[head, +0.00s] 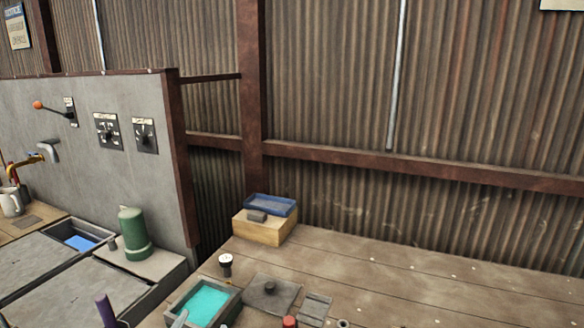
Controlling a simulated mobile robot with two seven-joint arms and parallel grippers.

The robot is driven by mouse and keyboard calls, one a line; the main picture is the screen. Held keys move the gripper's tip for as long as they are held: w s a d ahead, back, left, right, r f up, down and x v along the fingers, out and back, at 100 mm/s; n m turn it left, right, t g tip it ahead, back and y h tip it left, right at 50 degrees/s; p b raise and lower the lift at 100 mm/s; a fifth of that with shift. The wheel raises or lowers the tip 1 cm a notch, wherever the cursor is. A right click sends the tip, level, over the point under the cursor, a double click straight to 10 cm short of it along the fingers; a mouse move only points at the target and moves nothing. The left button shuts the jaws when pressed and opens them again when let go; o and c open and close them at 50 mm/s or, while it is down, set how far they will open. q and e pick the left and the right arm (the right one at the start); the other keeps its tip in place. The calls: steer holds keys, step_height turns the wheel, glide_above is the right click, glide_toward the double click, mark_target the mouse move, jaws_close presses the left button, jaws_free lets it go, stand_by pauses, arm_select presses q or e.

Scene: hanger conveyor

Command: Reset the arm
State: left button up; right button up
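Neither of my grippers nor arms can be made out in the head view, so I cannot see whether they are open or hold anything. The wooden workbench (400,285) fills the lower right. A grey panel (85,190) stands at the left, with an orange-knobbed lever (52,108) and two dark rotary switches (106,131) on it.
A green cylinder (133,230) stands at the lower left, near a tray of blue liquid (80,242). A tray of turquoise liquid (204,304) sits at the bottom. A wooden block with a blue tray (270,206) stands by the corrugated wall. The bench's right side looks mostly clear.

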arm_select(q)
steer(key=s+f+n+g, duration=0.1)
steer(key=s+f+g, duration=0.55)
steer(key=s, duration=0.45)
steer(key=s+f+n+g, duration=0.1)
steer(key=s+f+g, duration=0.5)
steer(key=s, duration=0.5)
step_height(320, 180, down, 29)
steer(key=s+b, duration=0.2)
steer(key=b, duration=0.3)
steer(key=s+a+f+b, duration=0.1)
steer(key=s+f+b, duration=0.1)
steer(key=s+f, duration=0.5)
steer(key=s+a+f+g+b, duration=0.1)
steer(key=s+a+f+b, duration=0.1)
steer(key=s+f, duration=0.5)
step_height(320, 180, down, 4)
steer(key=shift+s+a+r+h+b, duration=0.15)
steer(key=shift+s+h+b, duration=0.2)
steer(key=shift+b, duration=0.2)
